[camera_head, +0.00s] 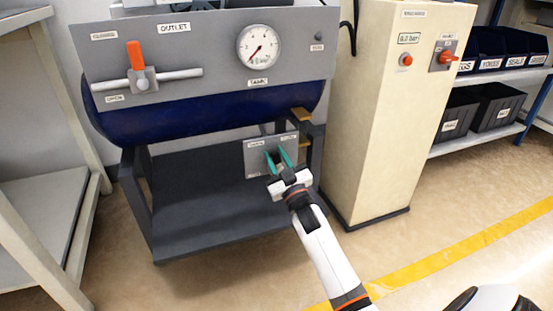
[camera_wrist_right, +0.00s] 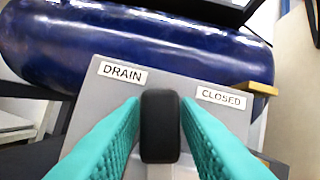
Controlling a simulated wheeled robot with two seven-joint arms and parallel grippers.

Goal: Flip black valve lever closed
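The black valve lever (camera_wrist_right: 160,125) stands out from the grey drain panel (camera_head: 254,160), seen nearly end-on in the right wrist view. Its end shows between the "DRAIN" label (camera_wrist_right: 123,72) and the "CLOSED" label (camera_wrist_right: 221,97). My right gripper (camera_head: 278,158) is at the panel, its teal fingers (camera_wrist_right: 160,115) on both sides of the lever with almost no gap, so it looks shut on the lever. The lever's base is hidden by the fingers and the lever itself. The lever's angle is hard to tell. My left gripper is not in view.
The blue tank (camera_head: 200,118) hangs just above the drain panel. An orange outlet lever (camera_head: 135,55) and a gauge (camera_head: 258,46) are on the upper panel. A cream cabinet (camera_head: 375,120) stands close on the right. Open floor lies in front.

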